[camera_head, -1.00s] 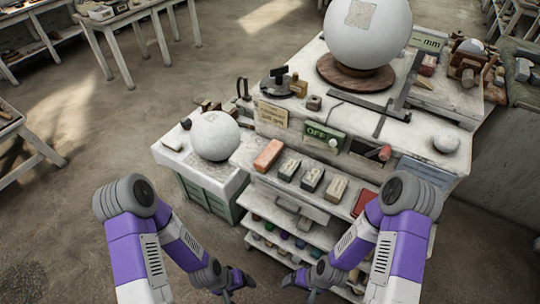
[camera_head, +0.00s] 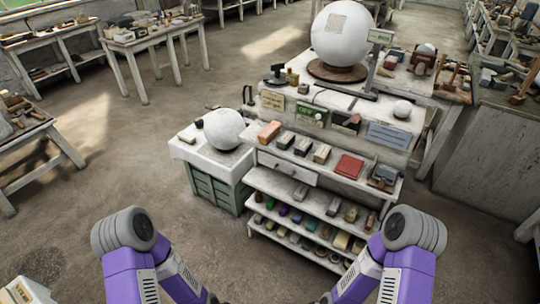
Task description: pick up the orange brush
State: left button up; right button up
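I cannot make out an orange brush for certain. An orange-red block (camera_head: 270,131) lies at the left end of the upper ledge of the white shelf unit (camera_head: 262,183); its shape is too small to tell whether it is a brush. Several small coloured items lie on the two lower shelves, too small to name. My two purple and grey arms come in from the bottom left and bottom right. Both grippers are cut off by the bottom edge, well in front of the shelf unit.
A red flat block (camera_head: 348,167) and grey blocks share the upper ledge. A large white sphere (camera_head: 341,38) stands on the worktop behind; another white sphere (camera_head: 224,129) sits on a low cabinet at left. Tables line the far left. The floor (camera_head: 110,195) at left is clear.

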aim_at(265, 137)
jog(key=u, duration=1)
jog(key=i, duration=1.35)
jog(key=z, duration=0.3)
